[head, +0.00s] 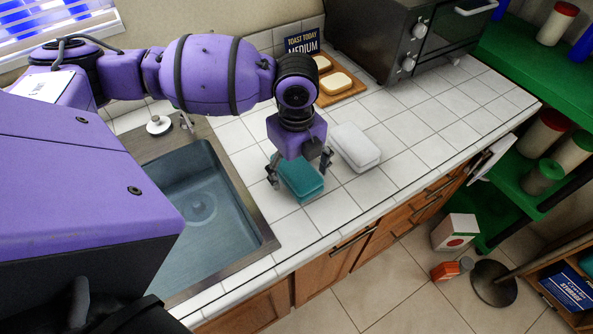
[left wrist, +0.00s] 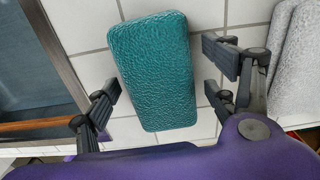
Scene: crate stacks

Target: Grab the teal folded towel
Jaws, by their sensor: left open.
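The teal folded towel (head: 303,183) lies on the white tiled counter to the right of the sink, partly hidden behind my left gripper (head: 300,175) in the head view. In the left wrist view the teal towel (left wrist: 155,72) is a rounded, textured block. The left gripper (left wrist: 160,105) is open, with one finger on each side of the towel's near part. I see a gap between each finger and the towel. I cannot tell its exact height above the counter. My right gripper is not in view.
A light grey folded towel (head: 356,146) lies just right of the teal one, close to the right finger. The sink (head: 262,240) is on the left. Bread slices on a wooden board (head: 352,91) and a toaster oven (head: 385,40) stand behind. The counter's front edge is near.

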